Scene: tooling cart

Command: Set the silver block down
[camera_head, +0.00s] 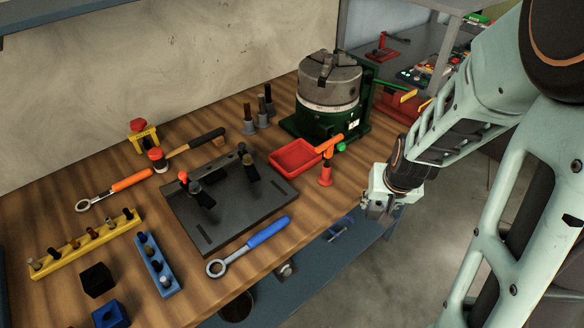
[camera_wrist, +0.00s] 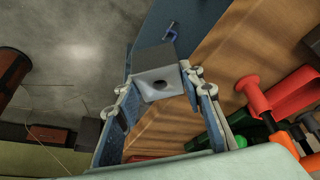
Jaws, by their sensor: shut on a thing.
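The silver block (camera_wrist: 156,84) is a grey block with a round dark hole in the face toward the wrist camera. My gripper (camera_wrist: 157,92) is shut on it, with one finger at each side. In the head view my gripper (camera_head: 379,207) hangs past the front edge of the wooden bench (camera_head: 285,238), right of the red tray. The block cannot be made out clearly there. In the wrist view the block shows against the blue lower shelf (camera_wrist: 205,22) and the floor, with no support seen touching it.
At front left are a yellow rack (camera_head: 85,245), a blue rack (camera_head: 157,265) and a black block (camera_head: 97,280).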

